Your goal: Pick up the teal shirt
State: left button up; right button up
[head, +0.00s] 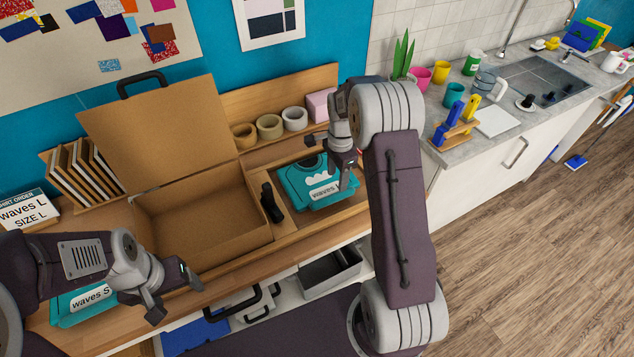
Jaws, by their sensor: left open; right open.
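A folded teal shirt (305,182) with a white wave print and a label reading "waves" lies on a tray on the bench, right of the open cardboard box. My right gripper (335,170) is open above its right part, and hides some of it and the end of its label. I cannot tell whether they touch. A second teal shirt (72,309) labelled "waves S" lies at the lower left, partly hidden by my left arm. My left gripper (175,290) is open and empty, right of that shirt, over the bench's front edge.
An open cardboard box (205,215) fills the bench's middle, its lid raised. A black-handled tool (270,203) stands between box and tray. An order card (27,210) reads "waves L SIZE L". Tape rolls (269,127) line the back. A sink counter (480,125) is at right.

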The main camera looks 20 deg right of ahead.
aim_at(333, 196)
jog(key=shift+s+a+f, duration=0.1)
jog(key=shift+a+f, duration=0.15)
jog(key=shift+f, duration=0.3)
jog(key=shift+s+a+f, duration=0.1)
jog(key=shift+a+f, duration=0.1)
jog(key=shift+f, duration=0.35)
jog(key=shift+a+f, duration=0.2)
jog(key=shift+a, duration=0.2)
jog(key=f, duration=0.1)
jog(key=f+p, duration=0.1)
jog(key=f, duration=0.2)
jog(key=shift+d+f+p, duration=0.25)
jog(key=shift+d+p, duration=0.15)
jog(key=shift+w+f, duration=0.1)
jog(key=shift+f, duration=0.25)
jog(key=shift+a+f, duration=0.1)
jog(key=shift+a, duration=0.1)
jog(key=shift+c, duration=0.9)
pick_arm(q)
jog(key=shift+s+a+r, duration=0.1)
jog(key=shift+a+r, duration=0.15)
jog(key=shift+r, duration=0.25)
jog(key=shift+s+a+r, duration=0.1)
jog(key=shift+a+r, duration=0.15)
jog(key=shift+r, duration=0.25)
pick_arm(e)
grip_shut()
